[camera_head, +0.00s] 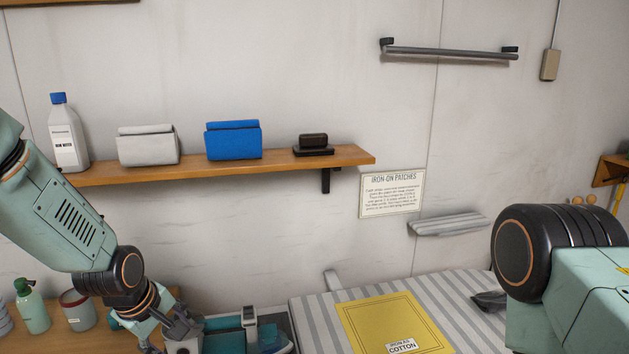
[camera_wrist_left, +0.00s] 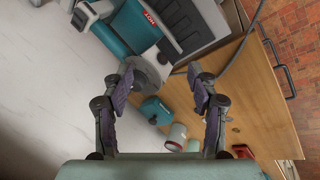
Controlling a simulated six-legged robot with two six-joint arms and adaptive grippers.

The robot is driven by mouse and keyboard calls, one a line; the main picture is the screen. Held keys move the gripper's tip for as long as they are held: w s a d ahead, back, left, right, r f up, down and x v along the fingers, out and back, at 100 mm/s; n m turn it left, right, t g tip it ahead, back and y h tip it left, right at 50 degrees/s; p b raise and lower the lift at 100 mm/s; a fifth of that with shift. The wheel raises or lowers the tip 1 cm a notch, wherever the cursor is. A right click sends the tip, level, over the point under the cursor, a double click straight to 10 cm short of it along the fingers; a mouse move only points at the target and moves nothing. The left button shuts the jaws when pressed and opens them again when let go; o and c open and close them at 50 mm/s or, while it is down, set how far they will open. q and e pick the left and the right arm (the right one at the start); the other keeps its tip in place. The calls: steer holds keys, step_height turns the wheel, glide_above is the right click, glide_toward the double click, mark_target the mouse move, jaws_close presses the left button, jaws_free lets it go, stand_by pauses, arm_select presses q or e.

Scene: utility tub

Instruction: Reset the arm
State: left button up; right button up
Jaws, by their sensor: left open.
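My left arm comes in from the left in the head view, bent down over the lower left. Its gripper (camera_head: 178,335) is low beside a teal and grey appliance (camera_head: 228,325). In the left wrist view the two fingers of my left gripper (camera_wrist_left: 163,72) stand apart with nothing held between them. The teal appliance (camera_wrist_left: 135,30) with a red label lies beyond the fingertips; I cannot tell if they touch it.
A striped ironing surface (camera_head: 315,318) with a yellow cloth (camera_head: 375,318) lies at lower centre. A wooden shelf (camera_head: 240,166) holds a bottle (camera_head: 66,140), folded cloths and a dark brush. A green bottle (camera_head: 32,312) and jar (camera_head: 78,312) stand at lower left, near my left arm.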

arm_select(q)
steer(key=s+d+f+m+b, duration=0.2)
steer(key=s+f+m+b, duration=0.4)
steer(key=f, duration=0.6)
steer(key=s+d+f+m+b, duration=0.1)
steer(key=s+f+m+b, duration=0.35)
steer(key=s+f, duration=0.55)
steer(key=s+d+f+m+g+y+b, duration=0.1)
steer(key=s+f+g+b, duration=0.3)
steer(key=s+f+b, duration=0.8)
steer(key=s+f, duration=0.7)
steer(key=f, duration=0.1)
steer(key=shift+m, duration=0.35)
steer(key=shift+c, duration=0.2)
